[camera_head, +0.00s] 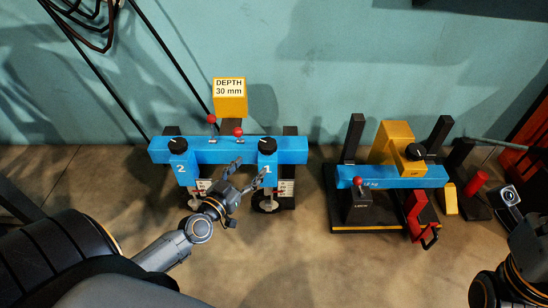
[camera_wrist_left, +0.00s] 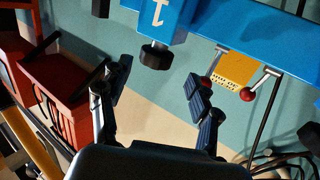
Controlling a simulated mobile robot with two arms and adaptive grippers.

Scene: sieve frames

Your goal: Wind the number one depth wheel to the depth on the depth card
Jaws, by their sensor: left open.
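The yellow depth card (camera_head: 230,88) reads "DEPTH 30 mm" and stands behind the blue beam. The number one depth wheel (camera_head: 267,146) is a black knob with a pale mark, on top of the blue block marked 1 at the beam's right. My left gripper (camera_head: 247,173) is open and empty, just in front and to the left of that block. In the left wrist view a black knob (camera_wrist_left: 156,55) by the 1 block lies beyond and between the spread fingers, apart from both. My right gripper's fingers do not show.
The number two wheel (camera_head: 178,146) tops the left block. Two red-ball levers (camera_head: 238,132) rise near the beam's middle. A second blue and yellow machine (camera_head: 392,176) with a red handle stands at the right. Floor between the machines is clear.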

